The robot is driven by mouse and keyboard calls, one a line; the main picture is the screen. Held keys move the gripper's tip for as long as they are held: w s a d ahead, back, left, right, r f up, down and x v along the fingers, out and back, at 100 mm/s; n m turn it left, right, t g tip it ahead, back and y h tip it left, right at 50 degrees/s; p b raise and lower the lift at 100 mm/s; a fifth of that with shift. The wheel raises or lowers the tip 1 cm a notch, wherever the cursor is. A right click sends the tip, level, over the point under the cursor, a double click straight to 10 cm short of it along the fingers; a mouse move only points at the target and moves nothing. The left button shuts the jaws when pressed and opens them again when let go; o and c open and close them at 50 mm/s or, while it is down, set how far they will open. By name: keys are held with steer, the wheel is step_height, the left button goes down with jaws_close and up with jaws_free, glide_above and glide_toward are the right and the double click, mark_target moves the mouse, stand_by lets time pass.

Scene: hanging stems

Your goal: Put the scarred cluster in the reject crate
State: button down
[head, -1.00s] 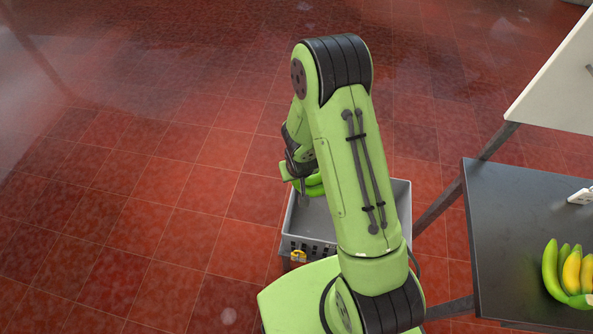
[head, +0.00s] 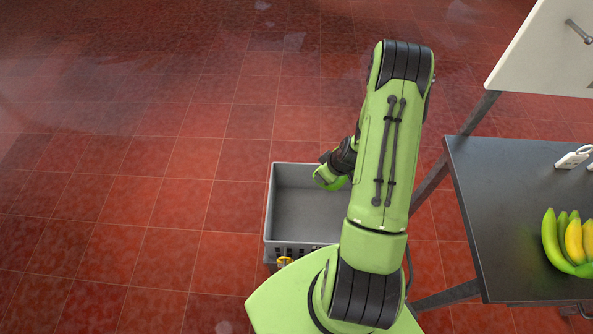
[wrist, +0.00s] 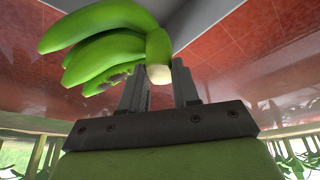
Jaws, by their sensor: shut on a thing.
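My gripper (wrist: 160,82) is shut on a green banana cluster (wrist: 108,42) by its pale cut stem end. Dark marks show on the lower fingers of the cluster in the wrist view. In the head view my gripper (head: 328,172) is at the crate's right half, with a bit of the green cluster (head: 338,184) showing beside it. The grey crate (head: 284,215) stands on the floor left of my arm, and my arm hides its right side. The visible part of its inside looks empty. I cannot tell the cluster's height above the crate floor.
A dark table (head: 495,205) stands at the right, holding another banana cluster (head: 568,240), green and yellow, and a small white object (head: 572,158). A white panel (head: 540,50) is above it. A yellow tag (head: 284,262) is on the crate's front. The red floor at left is clear.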

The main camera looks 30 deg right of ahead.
steer(key=s+d+f+n+y+b, duration=0.2)
steer(key=s+d+f+n+b, duration=0.35)
steer(key=s+d+f, duration=0.5)
step_height(320, 180, down, 24)
steer(key=d+b, duration=0.1)
steer(key=b, duration=1.2)
steer(key=shift+s+d+r+g+b, duration=0.2)
steer(key=shift+r+g+b, duration=0.1)
steer(key=shift+g, duration=0.1)
steer(key=shift+f, duration=0.25)
steer(key=c, duration=0.8)
jaws_free()
steer(key=shift+o, duration=0.2)
steer(key=shift+s+a, duration=0.1)
step_height(320, 180, up, 27)
steer(key=p, duration=1.4)
